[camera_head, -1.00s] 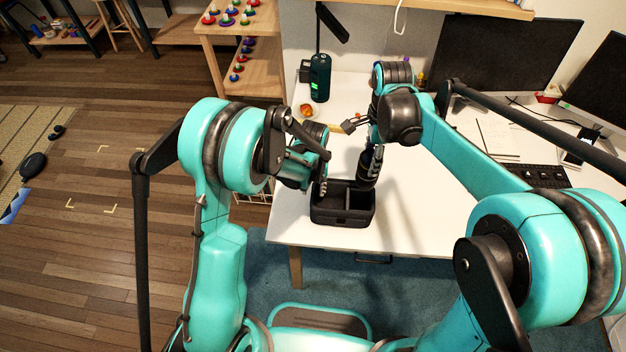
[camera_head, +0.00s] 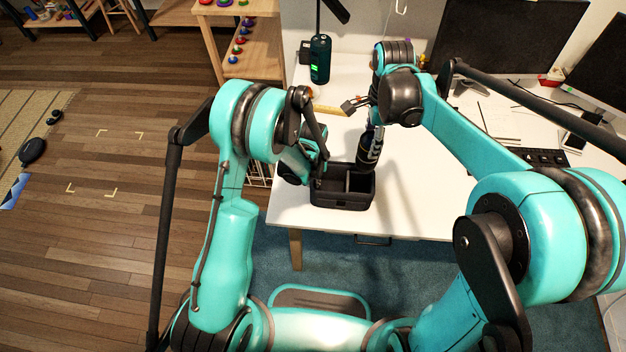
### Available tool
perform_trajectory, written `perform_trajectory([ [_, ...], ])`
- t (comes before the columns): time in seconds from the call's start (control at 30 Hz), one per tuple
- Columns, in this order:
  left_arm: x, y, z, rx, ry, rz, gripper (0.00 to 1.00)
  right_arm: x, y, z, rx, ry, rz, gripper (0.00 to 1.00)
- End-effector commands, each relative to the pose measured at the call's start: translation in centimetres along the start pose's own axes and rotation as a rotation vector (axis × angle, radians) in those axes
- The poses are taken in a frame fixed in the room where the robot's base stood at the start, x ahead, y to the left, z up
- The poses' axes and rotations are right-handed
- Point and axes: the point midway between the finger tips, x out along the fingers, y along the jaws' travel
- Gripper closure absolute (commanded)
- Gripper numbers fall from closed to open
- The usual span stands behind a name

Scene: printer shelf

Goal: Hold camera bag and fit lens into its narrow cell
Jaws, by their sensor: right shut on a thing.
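The black camera bag (camera_head: 341,200) stands open-topped near the front edge of the white desk, with a divider between its cells. My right gripper (camera_head: 371,132) comes down from above and is shut on the dark lens (camera_head: 368,154). The lens is roughly upright, its lower end at the back of the bag's right-hand cell; I cannot tell how far in it is. My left gripper (camera_head: 314,181) is at the bag's left wall, partly hidden by its own arm. Whether its fingers are open or shut on the wall does not show clearly.
A dark green cylinder (camera_head: 320,60) with a lit green patch stands behind on the desk (camera_head: 425,205). A yellow strip (camera_head: 329,109) lies behind the bag. Monitors (camera_head: 490,45), a keyboard (camera_head: 532,157) and a phone (camera_head: 572,143) are at the right. Desk to the bag's right is clear.

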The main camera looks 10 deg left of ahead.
Motion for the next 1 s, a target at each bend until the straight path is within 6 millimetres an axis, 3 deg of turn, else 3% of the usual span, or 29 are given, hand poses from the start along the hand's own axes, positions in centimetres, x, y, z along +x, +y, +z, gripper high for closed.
perform_trajectory([
  [0.17, 0.0, 0.0, 0.0, 0.0, 0.0, 0.0, 1.0, 0.0, 0.0, 0.0, 0.023, 0.0, 0.0, 1.0],
  [0.53, 0.0, 0.0, 0.0, 0.0, 0.0, 0.0, 1.0, 0.8, 0.0, 0.0, 0.38, 0.0, 0.0, 1.0],
  [0.67, 0.0, 0.0, 0.0, 0.0, 0.0, 0.0, 1.0, 3.4, 0.0, 0.0, 0.396, 0.0, 0.0, 1.0],
  [1.0, 0.0, 0.0, 0.0, 0.0, 0.0, 0.0, 1.0, 12.2, 0.0, 0.0, 0.393, 0.0, 0.0, 1.0],
])
